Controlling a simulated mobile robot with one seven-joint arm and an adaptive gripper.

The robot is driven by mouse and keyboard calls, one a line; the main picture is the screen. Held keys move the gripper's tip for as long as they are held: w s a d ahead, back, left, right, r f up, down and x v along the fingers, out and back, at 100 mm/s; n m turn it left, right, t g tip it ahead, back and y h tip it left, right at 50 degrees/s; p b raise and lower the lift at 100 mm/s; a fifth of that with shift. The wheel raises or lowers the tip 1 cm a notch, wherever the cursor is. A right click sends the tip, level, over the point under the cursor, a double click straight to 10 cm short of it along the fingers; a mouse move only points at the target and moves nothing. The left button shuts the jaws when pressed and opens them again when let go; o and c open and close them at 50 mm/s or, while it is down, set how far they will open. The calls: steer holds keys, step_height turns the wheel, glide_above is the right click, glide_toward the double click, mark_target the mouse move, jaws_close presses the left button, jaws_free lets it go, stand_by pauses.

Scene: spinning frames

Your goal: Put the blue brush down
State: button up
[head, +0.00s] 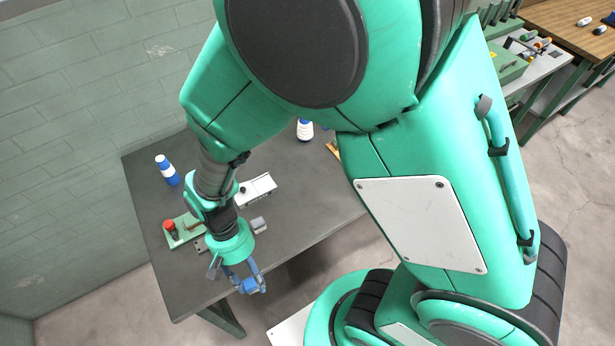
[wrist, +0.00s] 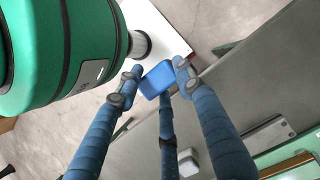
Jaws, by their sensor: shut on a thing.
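The blue brush (wrist: 158,78) is held between the fingertips of my gripper (wrist: 153,76) in the wrist view. It shows as a plain blue block; any bristles are hidden or too small to tell. In the head view my gripper (head: 246,280) hangs near the front edge of the dark grey table (head: 300,222), appearing just at or past that edge. The brush is a small blue shape there (head: 259,287), partly covered by the fingers. It looks held up, apart from the table top.
On the table stand a blue-and-white bottle (head: 167,170), another white-and-blue bottle (head: 305,130), a white-and-grey device (head: 256,189), a small grey block (head: 259,225) and a green base with a red knob (head: 170,228). The table's right front part is clear. A wall rises behind.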

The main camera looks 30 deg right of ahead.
steer(key=w+d+m+t+y, duration=0.25)
steer(key=w+d+m, duration=0.8)
steer(key=d, duration=0.55)
steer(key=w+d+m+t+y, duration=0.1)
steer(key=d+m, duration=0.6)
steer(key=d, duration=0.9)
steer(key=shift+w+d+r+t+y+b, duration=0.15)
steer(key=shift+w+d+t+y+b, duration=0.2)
steer(key=shift+t, duration=0.1)
steer(key=w+d, duration=0.1)
steer(key=w, duration=0.4)
steer(key=w+d+f+b, duration=0.1)
steer(key=w+d, duration=0.1)
steer(key=w, duration=0.3)
steer(key=w+d, duration=0.2)
steer(key=w, duration=0.3)
steer(key=shift+d+f+b, duration=0.1)
steer(key=shift+f+b, duration=0.15)
steer(key=shift+b, duration=0.05)
steer(key=shift+c, duration=0.2)
steer(key=shift+f+b, duration=0.4)
steer(key=shift+f, duration=1.35)
steer(key=shift+f, duration=0.15)
